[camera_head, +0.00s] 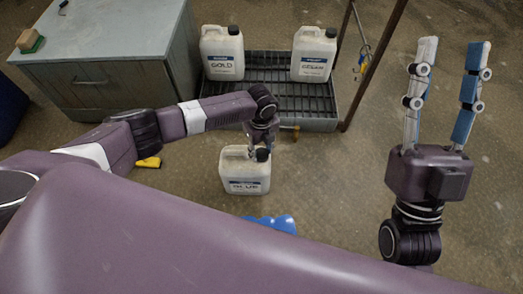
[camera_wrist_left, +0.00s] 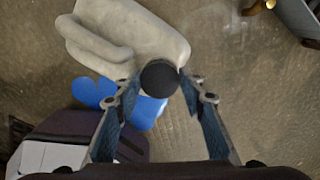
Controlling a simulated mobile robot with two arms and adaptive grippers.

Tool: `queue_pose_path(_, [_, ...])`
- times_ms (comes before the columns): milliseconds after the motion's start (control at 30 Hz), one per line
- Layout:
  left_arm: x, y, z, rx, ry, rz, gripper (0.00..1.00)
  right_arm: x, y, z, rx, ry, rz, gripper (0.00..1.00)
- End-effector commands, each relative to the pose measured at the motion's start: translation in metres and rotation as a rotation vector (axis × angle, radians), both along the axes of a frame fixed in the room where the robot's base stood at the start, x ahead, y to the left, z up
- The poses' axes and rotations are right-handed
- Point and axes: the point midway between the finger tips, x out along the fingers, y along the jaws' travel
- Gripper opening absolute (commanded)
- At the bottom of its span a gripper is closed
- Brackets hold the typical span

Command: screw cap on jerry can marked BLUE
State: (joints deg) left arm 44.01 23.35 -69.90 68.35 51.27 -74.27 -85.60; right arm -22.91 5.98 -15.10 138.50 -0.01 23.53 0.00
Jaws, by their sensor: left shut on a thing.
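A white jerry can (camera_head: 233,165) stands on the floor in the middle of the head view. The lettering on its label is hard to read. It also shows in the left wrist view (camera_wrist_left: 145,32). My left gripper (camera_head: 262,146) points down at the can's right top corner. Its fingers (camera_wrist_left: 160,88) are shut on a round black cap (camera_wrist_left: 159,78) over that corner. Whether the cap is seated on the neck is unclear. My right gripper (camera_head: 453,44) is open and empty, fingers upward, at the right.
Two capped white cans, one marked GOLD (camera_head: 222,60) and one with an unclear label (camera_head: 313,60), stand on a dark slatted rack (camera_head: 270,100) behind. A grey cabinet (camera_head: 110,70) is at back left. A yellow item (camera_head: 148,162) and a blue shape (camera_head: 275,222) lie on the floor.

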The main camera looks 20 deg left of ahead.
Motion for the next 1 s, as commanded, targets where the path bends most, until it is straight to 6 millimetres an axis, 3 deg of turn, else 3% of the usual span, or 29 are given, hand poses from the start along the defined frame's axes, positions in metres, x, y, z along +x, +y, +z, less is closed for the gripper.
queue_pose_path(400, [-0.0005,0.0021,-0.0005,0.004,0.002,-0.091,0.24,-0.0056,0.0006,0.0052,0.011,-0.03,0.006,0.4])
queue_pose_path(433, [-0.0005,0.0022,-0.0005,0.004,0.002,-0.09,0.4,-0.0055,0.0005,0.0051,0.01,-0.03,0.005,0.4])
queue_pose_path(600, [-0.0004,0.0017,-0.0005,0.003,0.001,-0.09,0.57,-0.0048,0.0003,0.0048,0.009,-0.029,0.005,0.4])
queue_pose_path(1000, [-0.0004,0.0008,-0.0004,0.002,0.001,-0.089,0.57,-0.0039,-0.0009,0.0044,0.007,-0.028,0.001,0.4])
